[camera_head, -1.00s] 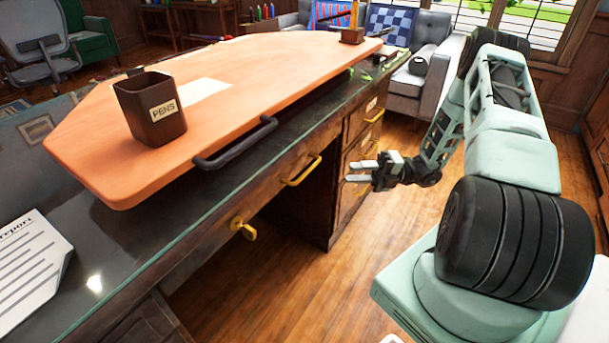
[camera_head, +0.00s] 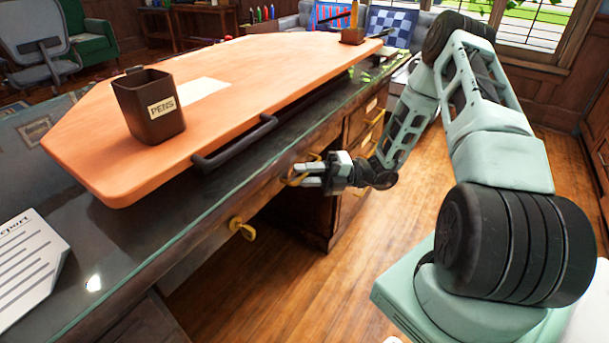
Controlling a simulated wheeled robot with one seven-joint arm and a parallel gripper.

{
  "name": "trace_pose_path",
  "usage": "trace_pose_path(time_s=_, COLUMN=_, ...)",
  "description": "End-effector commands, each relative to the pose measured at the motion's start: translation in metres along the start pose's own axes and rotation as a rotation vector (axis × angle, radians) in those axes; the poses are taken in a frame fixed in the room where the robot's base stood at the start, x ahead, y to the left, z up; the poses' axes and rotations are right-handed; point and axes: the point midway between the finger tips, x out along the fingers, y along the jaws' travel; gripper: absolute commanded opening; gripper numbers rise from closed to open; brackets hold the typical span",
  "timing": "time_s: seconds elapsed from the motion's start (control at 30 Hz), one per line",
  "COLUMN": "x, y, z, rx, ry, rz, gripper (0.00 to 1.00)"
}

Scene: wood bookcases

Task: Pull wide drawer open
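The desk's wide drawer (camera_head: 215,235) is a dark wood front under the glass top, and it looks shut. It has two brass handles. The nearer handle (camera_head: 242,229) is in plain view and untouched. The farther handle (camera_head: 288,181) is partly hidden by my gripper (camera_head: 303,175). My gripper reaches in from the right, with its two pale fingers apart, one above the other. The fingertips are at the farther handle. I cannot tell whether they touch it. Nothing is visibly held.
An orange wooden board (camera_head: 240,85) with a dark side handle (camera_head: 235,142) lies on the desk. A pens cup (camera_head: 150,110) stands on it. Side drawers (camera_head: 362,135) sit right of the knee space. The wood floor (camera_head: 300,285) in front is open.

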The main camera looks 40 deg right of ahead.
Motion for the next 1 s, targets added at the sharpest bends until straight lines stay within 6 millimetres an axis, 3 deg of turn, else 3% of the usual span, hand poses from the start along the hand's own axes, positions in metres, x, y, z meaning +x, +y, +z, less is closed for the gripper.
trace_pose_path(time_s=0.13, x=0.000, y=0.000, z=0.000, rx=0.000, ry=0.000, rz=0.000, gripper=0.31)
trace_pose_path(time_s=0.23, x=0.000, y=0.000, z=0.000, rx=0.000, ry=0.000, rz=0.000, gripper=0.04)
trace_pose_path(time_s=0.27, x=0.000, y=0.000, z=0.000, rx=-0.001, ry=0.000, rz=0.000, gripper=0.00)
trace_pose_path(time_s=0.67, x=-0.010, y=0.005, z=-0.009, rx=0.001, ry=-0.001, rz=0.000, gripper=0.00)
trace_pose_path(time_s=1.0, x=-0.061, y=0.021, z=-0.059, rx=0.005, ry=-0.004, rz=-0.002, gripper=0.00)
